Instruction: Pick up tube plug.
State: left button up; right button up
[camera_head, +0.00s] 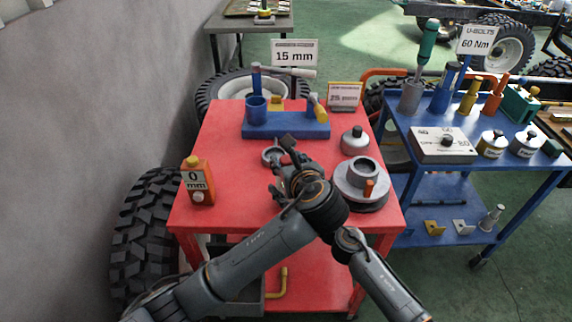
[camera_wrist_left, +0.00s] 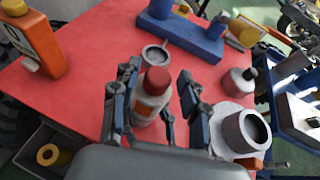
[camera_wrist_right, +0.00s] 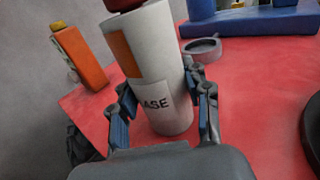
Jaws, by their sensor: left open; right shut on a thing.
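A white tube (camera_wrist_right: 160,85) with an orange patch and lettering ending in "ASE" stands upright in the right wrist view. My right gripper (camera_wrist_right: 163,98) is shut on its lower part. A red cap, the tube plug (camera_wrist_left: 156,80), sits on the tube's top in the left wrist view; only its dark red edge shows in the right wrist view (camera_wrist_right: 122,4). My left gripper (camera_wrist_left: 157,76) is open, with its fingers on either side of the cap, apart from it. In the head view my left gripper (camera_head: 287,150) hides the tube and my right gripper.
A small grey round dish (camera_head: 272,155) lies just beyond on the red table (camera_head: 235,135). A blue rack (camera_head: 290,126) stands behind. A grey ring hub (camera_head: 361,182) and a grey jar (camera_head: 354,140) are at right, an orange bottle (camera_head: 198,182) at left.

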aim_at(284, 157)
pick_arm(q)
jog(key=shift+f+x, duration=0.1)
jog(key=shift+x, duration=1.45)
jog(key=shift+f+x, duration=0.15)
jog(key=shift+x, duration=1.45)
jog(key=shift+s, duration=0.15)
jog(key=c, duration=0.9)
grip_shut()
